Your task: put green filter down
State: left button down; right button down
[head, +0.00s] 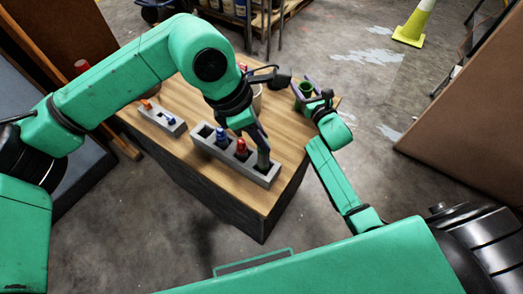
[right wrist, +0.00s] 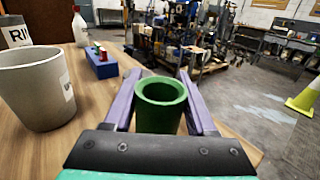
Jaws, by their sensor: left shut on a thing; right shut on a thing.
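The grey slotted rack (head: 221,160) lies on the wooden table. A blue piece (head: 221,138) and a red piece (head: 241,149) stand in its slots, and the left-end slot looks empty. My right gripper (head: 307,97) is shut on a green hollow piece (right wrist: 160,105) with a flared rim, held upright near the table's far right corner.
A small grey tray (head: 161,119) with orange and blue pieces lies left of the rack. In the right wrist view, a grey cup (right wrist: 35,88), a labelled container (right wrist: 14,32), a white bottle (right wrist: 80,27) and a blue block (right wrist: 101,66) stand left of the right gripper.

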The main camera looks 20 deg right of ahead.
aim_at(261, 152)
pick_arm(q)
notch_tip(261, 152, down, 6)
jog(key=shift+r, duration=0.2)
jog(key=c, duration=0.7)
grip_release()
jog(key=shift+f, duration=0.1)
jog(key=shift+c, duration=0.2)
jog(key=v, duration=1.2)
